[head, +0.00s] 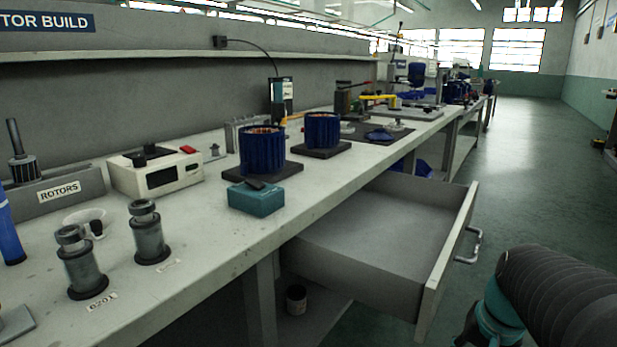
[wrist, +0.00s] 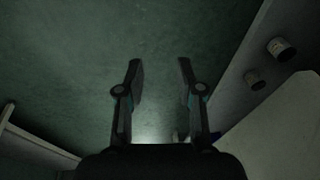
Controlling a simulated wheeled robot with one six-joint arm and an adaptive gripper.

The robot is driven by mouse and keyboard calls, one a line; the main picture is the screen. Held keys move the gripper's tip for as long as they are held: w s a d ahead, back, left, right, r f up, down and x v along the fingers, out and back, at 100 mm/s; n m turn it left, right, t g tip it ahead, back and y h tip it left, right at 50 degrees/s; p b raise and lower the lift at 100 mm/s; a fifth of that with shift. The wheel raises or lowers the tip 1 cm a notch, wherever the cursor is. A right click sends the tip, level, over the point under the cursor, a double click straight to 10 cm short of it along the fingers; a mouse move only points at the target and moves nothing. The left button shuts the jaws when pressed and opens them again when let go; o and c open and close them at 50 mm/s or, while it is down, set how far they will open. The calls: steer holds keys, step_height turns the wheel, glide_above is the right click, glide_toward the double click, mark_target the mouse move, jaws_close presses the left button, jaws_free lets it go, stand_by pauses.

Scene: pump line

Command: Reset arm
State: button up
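My gripper (wrist: 158,75) is open in the wrist view, with its two dark fingers apart and nothing between them. It hangs over the green floor. In the head view my arm is at the lower right, in front of the pulled-out drawer; the gripper's fingers are mostly out of sight there. The open drawer (head: 385,235) juts out from under the workbench, and its inside looks empty. Its metal handle (head: 470,246) is close to my arm, with a visible gap between them.
The long workbench (head: 225,220) holds two blue stators (head: 262,150), a teal box (head: 255,198), a white meter (head: 160,172) and two grey metal cylinders (head: 148,232). A can (head: 296,299) stands on the lower shelf. The aisle floor (head: 530,150) at right is clear.

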steer(key=s+a+r+n+t+p, duration=0.1)
steer(key=s+a+r+n+p, duration=0.1)
steer(key=a, duration=0.5)
steer(key=s+a+r+n+t+p, duration=0.1)
steer(key=s+a+r+n+p, duration=0.1)
steer(key=a+r+n, duration=0.3)
steer(key=shift+s+a+r+t, duration=0.4)
steer(key=shift+s+a, duration=0.35)
steer(key=shift+a, duration=0.1)
